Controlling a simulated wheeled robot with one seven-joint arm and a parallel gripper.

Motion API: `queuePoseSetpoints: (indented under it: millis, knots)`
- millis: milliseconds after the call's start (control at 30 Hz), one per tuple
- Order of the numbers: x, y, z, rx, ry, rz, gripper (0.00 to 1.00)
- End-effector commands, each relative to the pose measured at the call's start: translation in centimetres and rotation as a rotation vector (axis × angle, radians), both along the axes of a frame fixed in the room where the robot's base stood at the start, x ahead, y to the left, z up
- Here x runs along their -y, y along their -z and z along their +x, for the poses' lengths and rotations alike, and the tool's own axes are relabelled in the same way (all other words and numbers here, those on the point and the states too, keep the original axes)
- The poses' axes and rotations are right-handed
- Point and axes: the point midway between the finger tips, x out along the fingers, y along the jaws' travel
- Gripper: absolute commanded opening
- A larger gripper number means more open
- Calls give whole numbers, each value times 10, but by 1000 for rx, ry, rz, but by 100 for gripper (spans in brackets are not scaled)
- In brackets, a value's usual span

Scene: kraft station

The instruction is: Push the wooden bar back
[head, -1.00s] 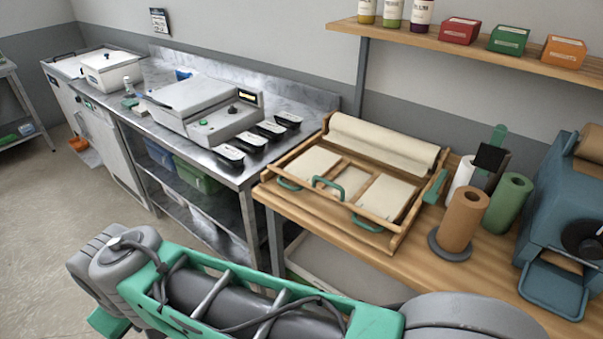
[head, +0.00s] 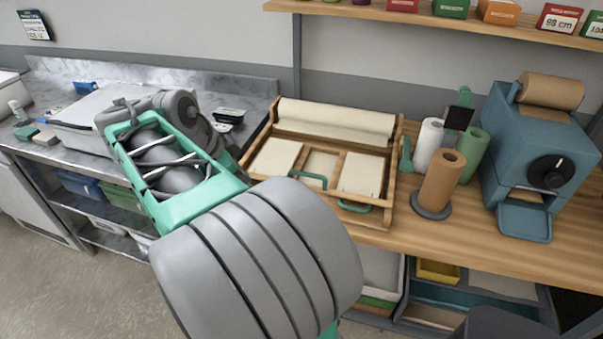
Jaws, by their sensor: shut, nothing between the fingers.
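A wooden frame (head: 391,205) stands on the wooden table and holds a cream paper roll (head: 335,118) at its back. Flat cream packs (head: 362,174) lie in front of the roll. A wooden bar (head: 336,193) runs across the frame's front, near the green handles (head: 310,179). My arm hides the frame's front left corner and the bar's left end.
Right of the frame stand a brown roll (head: 441,180) on a grey base, a white roll (head: 428,146) and a green roll (head: 474,153). A blue dispenser (head: 540,130) is farther right. A shelf (head: 430,20) hangs above. The table's front right is clear.

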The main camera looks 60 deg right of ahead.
Motion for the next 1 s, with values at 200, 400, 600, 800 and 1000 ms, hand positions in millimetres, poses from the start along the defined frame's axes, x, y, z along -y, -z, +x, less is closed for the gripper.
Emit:
queuePoseSetpoints:
  millis: [200, 400, 600, 800, 1000]
  knots:
    - [51, -15, -63, 129, 643, -124, 0]
    - [64, 8, -72, 129, 651, -126, 0]
    - [84, 44, -84, 129, 647, -124, 0]
    - [112, 65, -87, 131, 644, -124, 0]
    - [133, 71, -83, 132, 641, -124, 0]
